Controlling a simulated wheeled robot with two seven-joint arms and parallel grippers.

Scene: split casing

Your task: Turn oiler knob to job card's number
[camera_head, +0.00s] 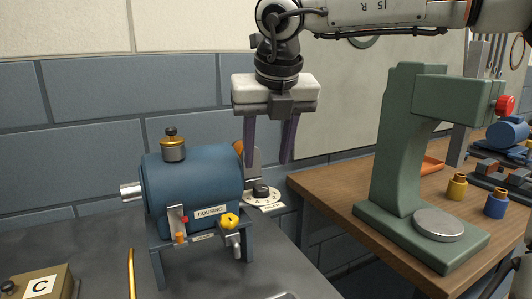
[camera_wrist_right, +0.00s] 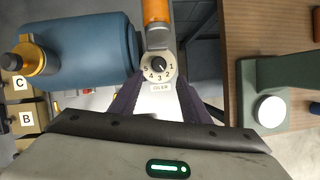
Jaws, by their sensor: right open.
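The oiler knob (camera_head: 261,191) is a small black knob on a round white dial, beside the right end of the blue housing. In the right wrist view the knob (camera_wrist_right: 158,66) shows with the numbers 1 to 5 around it and an OILER label (camera_wrist_right: 160,87) below. I cannot read its pointer setting surely. My right gripper (camera_head: 267,163) points down above the dial, open and empty, its purple fingers apart from the knob. In the wrist view its fingers show on both sides below the dial. My left gripper is not in view. I cannot make out a job card.
The blue housing (camera_head: 193,185) stands on a stand, with a brass cap (camera_head: 173,150) on top and a yellow knob (camera_head: 229,221) in front. An orange-topped part rises behind the dial. A green press (camera_head: 398,150) stands on the wooden table (camera_head: 335,196) at right. A box marked C (camera_head: 60,284) is at lower left.

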